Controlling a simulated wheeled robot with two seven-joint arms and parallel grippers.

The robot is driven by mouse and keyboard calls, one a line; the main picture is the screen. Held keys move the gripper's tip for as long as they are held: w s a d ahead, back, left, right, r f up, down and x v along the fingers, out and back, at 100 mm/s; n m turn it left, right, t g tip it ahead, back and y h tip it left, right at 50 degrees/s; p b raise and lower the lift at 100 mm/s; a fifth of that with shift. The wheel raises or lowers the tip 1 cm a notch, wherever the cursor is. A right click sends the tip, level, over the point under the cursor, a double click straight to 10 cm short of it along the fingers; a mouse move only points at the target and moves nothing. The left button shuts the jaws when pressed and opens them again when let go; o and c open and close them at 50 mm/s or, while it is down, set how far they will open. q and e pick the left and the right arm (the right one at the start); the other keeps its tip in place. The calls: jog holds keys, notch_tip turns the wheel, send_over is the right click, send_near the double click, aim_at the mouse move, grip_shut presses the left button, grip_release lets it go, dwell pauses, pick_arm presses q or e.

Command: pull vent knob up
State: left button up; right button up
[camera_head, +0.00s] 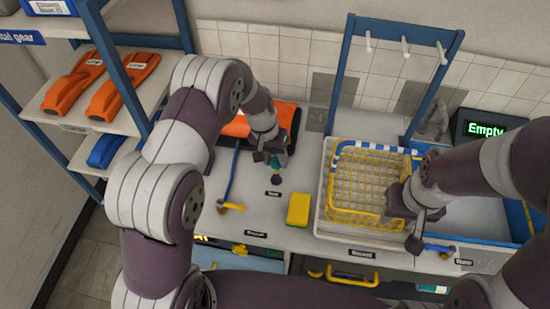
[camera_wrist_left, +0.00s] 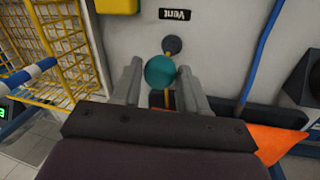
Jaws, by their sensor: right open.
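The vent knob (camera_wrist_left: 160,72) is a teal ball on a thin yellowish stem, with a round dark base on the grey bench and a "Vent" label (camera_wrist_left: 174,15) beside it. In the head view the teal knob (camera_head: 276,179) shows just below my left gripper (camera_head: 273,165). In the left wrist view, the two fingers of my left gripper (camera_wrist_left: 160,80) stand apart on either side of the ball, with small gaps; I see no clear grip. My right gripper (camera_head: 413,232) is over the bench front at the right, small and partly hidden by its arm.
A yellow sponge-like block (camera_head: 298,209) lies right of the knob. A yellow wire basket (camera_head: 370,178) stands further right, beside a blue-rimmed basin (camera_head: 480,215). An orange case (camera_head: 285,117) lies behind.

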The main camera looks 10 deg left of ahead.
pick_arm(q)
jog(key=shift+o, duration=1.3)
jog(key=shift+r, duration=0.1)
jog(key=shift+s, duration=0.1)
jog(key=shift+r, duration=0.3)
jog(key=b+v, duration=0.1)
jog(key=v, duration=1.1)
jog(key=shift+a, duration=0.1)
